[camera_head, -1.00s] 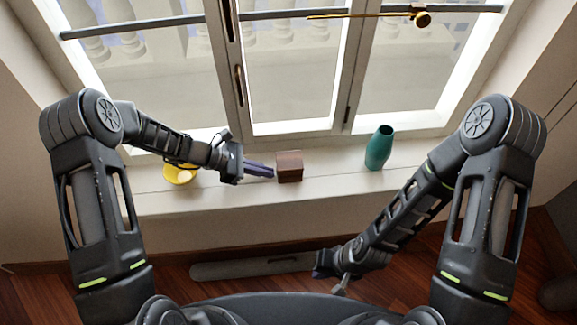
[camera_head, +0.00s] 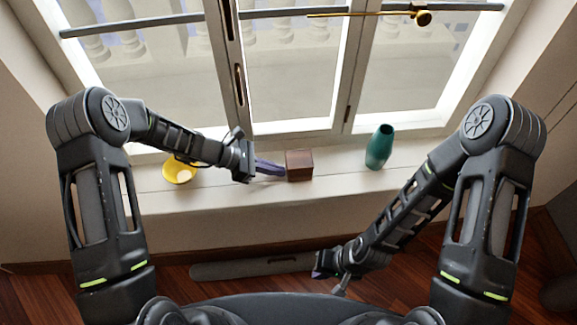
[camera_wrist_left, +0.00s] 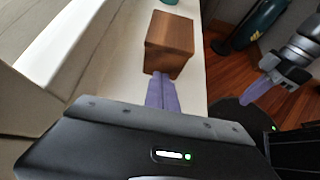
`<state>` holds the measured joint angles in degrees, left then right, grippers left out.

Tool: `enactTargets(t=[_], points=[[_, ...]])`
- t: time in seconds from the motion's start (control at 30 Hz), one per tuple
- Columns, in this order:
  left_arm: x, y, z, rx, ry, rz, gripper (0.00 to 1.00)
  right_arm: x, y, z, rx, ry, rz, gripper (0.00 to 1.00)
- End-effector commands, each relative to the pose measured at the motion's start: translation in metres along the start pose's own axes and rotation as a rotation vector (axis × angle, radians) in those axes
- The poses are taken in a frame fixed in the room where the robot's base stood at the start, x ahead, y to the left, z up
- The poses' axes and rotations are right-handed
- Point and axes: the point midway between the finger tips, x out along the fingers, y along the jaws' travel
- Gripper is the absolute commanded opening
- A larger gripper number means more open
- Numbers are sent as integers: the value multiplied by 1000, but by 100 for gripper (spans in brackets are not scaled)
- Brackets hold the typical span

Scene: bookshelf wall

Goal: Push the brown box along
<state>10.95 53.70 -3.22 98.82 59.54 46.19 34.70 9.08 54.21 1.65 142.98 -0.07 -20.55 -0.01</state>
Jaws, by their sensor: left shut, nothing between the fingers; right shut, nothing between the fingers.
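The brown box (camera_head: 299,165) is a small wooden block on the white window sill (camera_head: 345,177), left of the teal vase. My left gripper (camera_head: 271,167) is shut and empty, with its purple fingers pointing right at the box's left side. In the left wrist view the fingertips (camera_wrist_left: 162,80) meet the near face of the brown box (camera_wrist_left: 170,36); they look to be touching it. My right gripper (camera_head: 326,266) is low, below the sill and away from the box, and is shut; it also shows in the left wrist view (camera_wrist_left: 247,97).
A teal vase (camera_head: 379,147) stands on the sill to the right of the box, with bare sill between them. A yellow bowl (camera_head: 179,170) sits on the sill behind my left forearm. Window frames rise behind the sill, and its front edge drops to the wooden floor.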

Motion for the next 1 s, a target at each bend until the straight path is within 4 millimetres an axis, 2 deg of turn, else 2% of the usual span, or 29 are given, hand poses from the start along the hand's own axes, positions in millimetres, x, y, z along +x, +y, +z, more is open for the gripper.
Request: enactTargets(t=[1.0], points=[[51,0,35,1,-1,-1,0,11,4,0,0,0,0,0]])
